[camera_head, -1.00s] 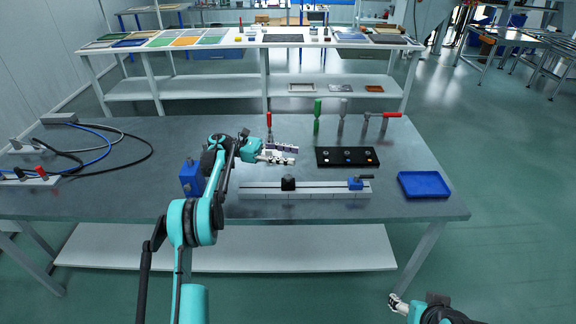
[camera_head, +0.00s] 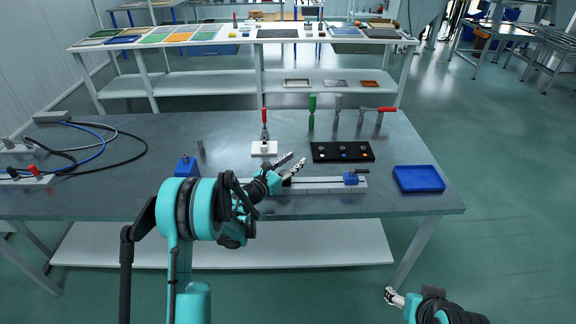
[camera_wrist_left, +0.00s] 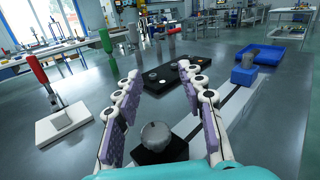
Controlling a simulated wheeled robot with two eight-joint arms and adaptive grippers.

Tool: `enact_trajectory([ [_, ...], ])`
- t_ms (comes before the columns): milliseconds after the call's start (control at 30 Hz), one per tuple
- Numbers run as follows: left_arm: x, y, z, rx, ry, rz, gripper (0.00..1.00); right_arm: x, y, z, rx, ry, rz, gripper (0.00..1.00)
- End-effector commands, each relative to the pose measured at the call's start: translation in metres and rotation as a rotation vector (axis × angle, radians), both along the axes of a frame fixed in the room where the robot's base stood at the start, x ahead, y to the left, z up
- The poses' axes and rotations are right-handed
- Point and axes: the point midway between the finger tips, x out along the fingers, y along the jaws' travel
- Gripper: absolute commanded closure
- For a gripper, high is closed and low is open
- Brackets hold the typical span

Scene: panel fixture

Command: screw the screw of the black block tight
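The black block (camera_wrist_left: 160,152) sits on the pale rail (camera_head: 322,186) with a round grey screw head (camera_wrist_left: 155,135) on top. In the head view the block is mostly hidden by my left gripper (camera_head: 295,161). In the left wrist view that gripper (camera_wrist_left: 159,75) is open, with one padded finger on each side of the block and screw. A gap shows between the screw head and both fingers, so nothing is gripped. My right gripper (camera_head: 392,297) is low at the right, off the table; its opening is too small to judge.
A blue clamp block (camera_head: 351,178) is at the rail's right end. A black board (camera_head: 342,151), a blue tray (camera_head: 418,179) and a white base with a red-handled tool (camera_head: 264,148) stand nearby. A blue block (camera_head: 186,167) and cables (camera_head: 100,150) are left.

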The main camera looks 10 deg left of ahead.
Motion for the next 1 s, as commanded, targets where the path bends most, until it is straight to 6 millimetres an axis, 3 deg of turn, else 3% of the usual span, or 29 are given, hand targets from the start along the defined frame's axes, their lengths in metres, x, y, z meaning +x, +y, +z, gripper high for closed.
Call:
enact_trajectory([
  [33, -0.017, 0.005, -0.002, -0.005, 0.004, 0.079, 0.60, 0.000, 0.000, 0.000, 0.000, 0.000, 0.000, 0.36],
  [200, -0.058, 0.027, -0.010, -0.002, 0.014, 0.279, 0.60, 0.000, 0.000, 0.000, 0.000, 0.000, 0.000, 0.36],
  [367, -0.069, 0.030, -0.024, 0.076, 0.004, 0.307, 0.60, 0.000, 0.000, 0.001, 0.000, 0.000, 0.000, 0.36],
  [600, -0.042, 0.026, -0.024, 0.086, 0.001, 0.310, 0.60, 0.000, 0.000, 0.017, 0.000, 0.000, 0.000, 0.36],
  [800, -0.010, 0.021, -0.029, 0.086, 0.001, 0.310, 0.60, 0.000, 0.000, 0.003, 0.000, 0.000, 0.000, 0.36],
  [1000, 0.005, 0.019, -0.027, 0.086, 0.001, 0.310, 0.60, 0.000, 0.000, 0.000, 0.000, 0.000, 0.000, 0.36],
])
